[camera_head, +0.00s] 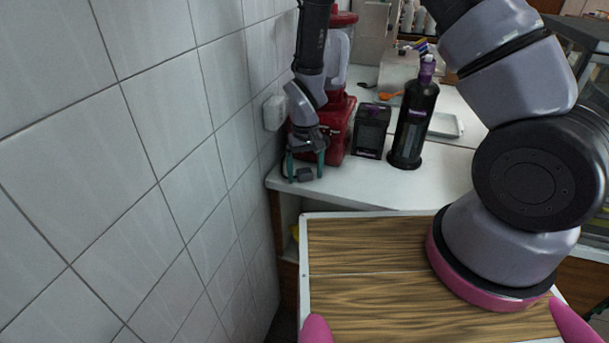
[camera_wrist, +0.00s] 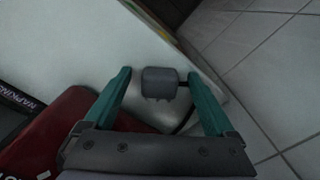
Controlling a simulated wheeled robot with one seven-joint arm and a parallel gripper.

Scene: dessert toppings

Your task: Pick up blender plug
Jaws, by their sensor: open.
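The blender plug (camera_head: 303,174) is a small dark grey block lying on the white counter near its left front corner. In the wrist view the plug (camera_wrist: 160,83) sits between the tips of my gripper, with gaps on both sides, and its dark cord runs off to the right. My gripper (camera_head: 305,168) has green fingers and points down over the plug. In the wrist view its fingers (camera_wrist: 160,88) are spread apart. The red blender (camera_head: 339,132) stands just behind my gripper, partly hidden by my arm.
The tiled wall (camera_head: 190,130) is close on the left, with a white socket box (camera_head: 273,113) on it. A black box (camera_head: 371,131) and a dark bottle (camera_head: 413,122) stand right of the blender. The white counter (camera_head: 365,185) is clear in front of them.

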